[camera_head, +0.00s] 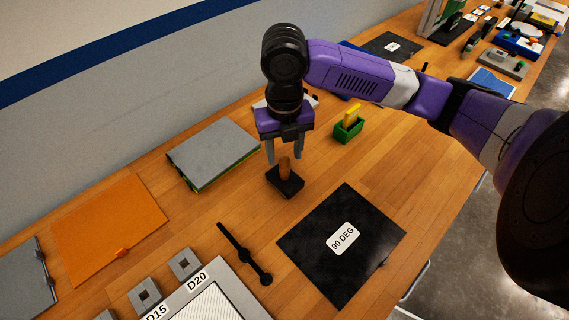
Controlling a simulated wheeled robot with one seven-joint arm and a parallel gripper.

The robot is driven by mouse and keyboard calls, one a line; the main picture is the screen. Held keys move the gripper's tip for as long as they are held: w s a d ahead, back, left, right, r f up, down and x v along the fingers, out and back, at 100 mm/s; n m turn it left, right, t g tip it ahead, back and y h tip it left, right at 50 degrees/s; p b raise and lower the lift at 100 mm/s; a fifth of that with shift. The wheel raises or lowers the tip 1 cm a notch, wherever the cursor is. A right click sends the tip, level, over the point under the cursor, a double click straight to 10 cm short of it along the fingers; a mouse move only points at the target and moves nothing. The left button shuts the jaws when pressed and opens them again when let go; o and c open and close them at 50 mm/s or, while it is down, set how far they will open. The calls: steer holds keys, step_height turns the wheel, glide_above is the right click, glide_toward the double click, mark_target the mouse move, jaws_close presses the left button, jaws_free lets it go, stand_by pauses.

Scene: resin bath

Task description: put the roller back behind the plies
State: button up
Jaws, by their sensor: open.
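My gripper (285,159) points down with its fingers apart. A brown upright handle (285,170) on a dark block (285,183) stands just below and between the fingertips; I see no clear contact. A black bar with round knobs (244,255) lies near the front. I cannot tell for certain which of these two is the roller. A black sheet labelled 90 DEG (322,253), which looks like a ply, lies flat to the right of the bar and in front of the dark block. A grey-topped stack (213,152) lies behind and left of the gripper.
A green holder with a yellow piece (348,129) stands right of the gripper. An orange sheet (108,228) lies at left. A frame with D15 and D20 blocks (184,264) is at the front. More items crowd the far right. Bare wood surrounds the dark block.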

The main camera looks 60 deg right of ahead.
step_height(320, 180, up, 6)
steer(key=shift+f, duration=0.15)
steer(key=w+a+r+m+t+y, duration=0.35)
steer(key=w+a, duration=0.25)
steer(key=a, duration=0.4)
steer(key=w+a+r+m+t+y, duration=0.3)
steer(key=w+a+m+t, duration=0.2)
steer(key=a, duration=0.5)
steer(key=w+a+r+m+t+y, duration=0.35)
steer(key=w+a+t, duration=0.2)
steer(key=a, duration=0.45)
steer(key=s+d+f+m+h, duration=0.2)
steer(key=s+f+m, duration=0.3)
steer(key=s, duration=0.3)
steer(key=s+d+f+m+h, duration=0.2)
steer(key=s+f+m+h, duration=0.3)
steer(key=s, duration=0.3)
steer(key=s+d+f+m+t+h, duration=0.1)
steer(key=s+d+f+m+h, duration=0.2)
steer(key=s+f+m, duration=0.4)
steer(key=shift+s+h, duration=0.3)
steer(key=shift+s, duration=0.55)
steer(key=s+d+r+n, duration=0.1)
steer(key=s+d, duration=0.3)
steer(key=s, duration=0.6)
steer(key=shift+s+r+n, duration=0.2)
steer(key=shift+r+n, duration=0.1)
steer(key=shift+r, duration=0.05)
